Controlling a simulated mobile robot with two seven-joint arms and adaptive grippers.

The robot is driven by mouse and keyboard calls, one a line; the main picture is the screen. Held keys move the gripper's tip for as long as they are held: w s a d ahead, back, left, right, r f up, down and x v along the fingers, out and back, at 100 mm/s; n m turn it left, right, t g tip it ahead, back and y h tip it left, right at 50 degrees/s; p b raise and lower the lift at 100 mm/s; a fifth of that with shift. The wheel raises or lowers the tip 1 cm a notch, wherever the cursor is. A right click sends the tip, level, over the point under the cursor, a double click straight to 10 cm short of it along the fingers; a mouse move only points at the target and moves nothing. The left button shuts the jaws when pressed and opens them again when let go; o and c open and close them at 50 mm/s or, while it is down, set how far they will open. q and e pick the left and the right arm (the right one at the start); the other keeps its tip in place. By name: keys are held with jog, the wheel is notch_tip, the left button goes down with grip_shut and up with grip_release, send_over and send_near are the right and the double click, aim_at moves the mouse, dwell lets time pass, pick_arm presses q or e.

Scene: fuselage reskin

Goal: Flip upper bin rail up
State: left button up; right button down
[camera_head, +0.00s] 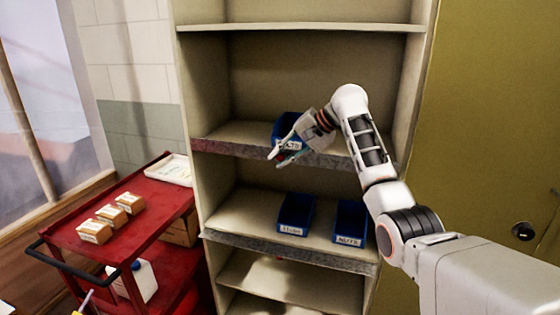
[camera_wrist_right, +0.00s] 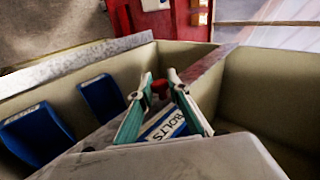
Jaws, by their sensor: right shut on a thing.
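The upper bin rail (camera_head: 228,149) is a grey, worn strip along the front edge of the shelf that holds one blue bin (camera_head: 288,127). It also shows as a slanting grey strip in the right wrist view (camera_wrist_right: 206,66). My right gripper (camera_head: 277,157) reaches down to the rail's front, left of its middle. In the right wrist view its green-sided fingers (camera_wrist_right: 160,80) close around a small red part at the rail. The blue bin labelled BOLTS (camera_wrist_right: 165,122) lies just behind the fingers. My left gripper is not in view.
The shelf below holds two blue bins (camera_head: 295,213) (camera_head: 349,222) behind a lower grey rail (camera_head: 290,253). A red cart (camera_head: 150,215) with small boxes (camera_head: 112,213) and a white tray (camera_head: 170,170) stands at left. An olive door (camera_head: 495,130) is at right.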

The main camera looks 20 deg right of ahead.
jog(key=shift+w+d+r+m+g+y, duration=0.1)
jog(key=shift+w+r+m+g+y, duration=0.15)
jog(key=shift+g+y, duration=0.2)
jog(key=shift+g, duration=0.25)
dwell(0.4)
jog(key=c, duration=2)
grip_release()
jog(key=shift+o, duration=0.5)
jog(key=shift+w+m, duration=0.1)
jog(key=shift+m, duration=0.15)
jog(key=shift+d+r, duration=0.1)
jog(key=shift+d, duration=0.05)
jog(key=v, duration=1.1)
jog(key=shift+s+d+r, duration=0.2)
jog(key=shift+s+d, duration=0.05)
